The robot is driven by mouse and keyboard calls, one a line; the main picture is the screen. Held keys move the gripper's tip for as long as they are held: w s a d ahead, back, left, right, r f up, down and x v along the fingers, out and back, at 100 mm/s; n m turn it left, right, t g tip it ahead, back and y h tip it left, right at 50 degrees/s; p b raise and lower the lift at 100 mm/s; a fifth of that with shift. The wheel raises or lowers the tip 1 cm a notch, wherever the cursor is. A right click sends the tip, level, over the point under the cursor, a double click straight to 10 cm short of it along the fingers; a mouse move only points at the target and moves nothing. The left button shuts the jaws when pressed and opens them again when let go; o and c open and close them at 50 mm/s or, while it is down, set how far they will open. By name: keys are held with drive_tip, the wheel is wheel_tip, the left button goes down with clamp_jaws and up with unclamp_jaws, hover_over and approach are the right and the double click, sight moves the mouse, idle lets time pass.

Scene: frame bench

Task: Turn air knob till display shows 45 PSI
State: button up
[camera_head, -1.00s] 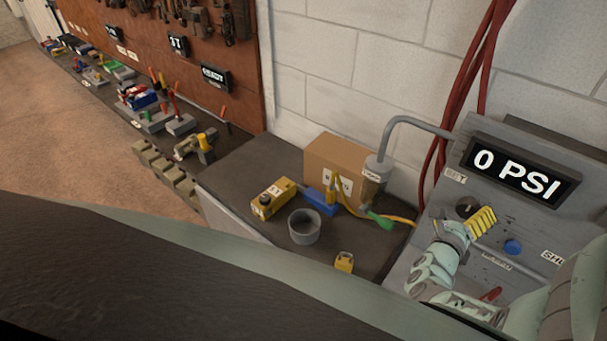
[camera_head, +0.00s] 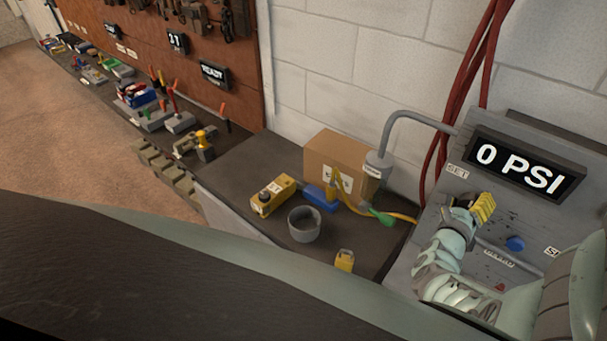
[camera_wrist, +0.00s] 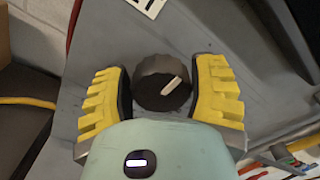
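The air knob (camera_wrist: 160,82) is a dark round knob with a white pointer line, on the grey panel (camera_head: 425,240). In the wrist view the pointer aims up and right. My gripper (camera_wrist: 162,90) has its yellow padded fingers on either side of the knob. The left pad is very near the knob's edge and the right one is close too; I cannot tell if they touch it. In the head view my gripper (camera_head: 478,207) covers the knob. The display (camera_head: 522,168) above reads 0 PSI.
A blue button (camera_head: 515,244) sits right of my gripper on the panel. On the dark bench to the left are a grey cup (camera_head: 304,225), a yellow box (camera_head: 272,195), a cardboard box (camera_head: 335,160) and a small yellow block (camera_head: 344,260). Red hoses (camera_head: 470,80) hang behind.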

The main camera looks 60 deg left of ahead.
drive_tip(key=c, duration=0.6)
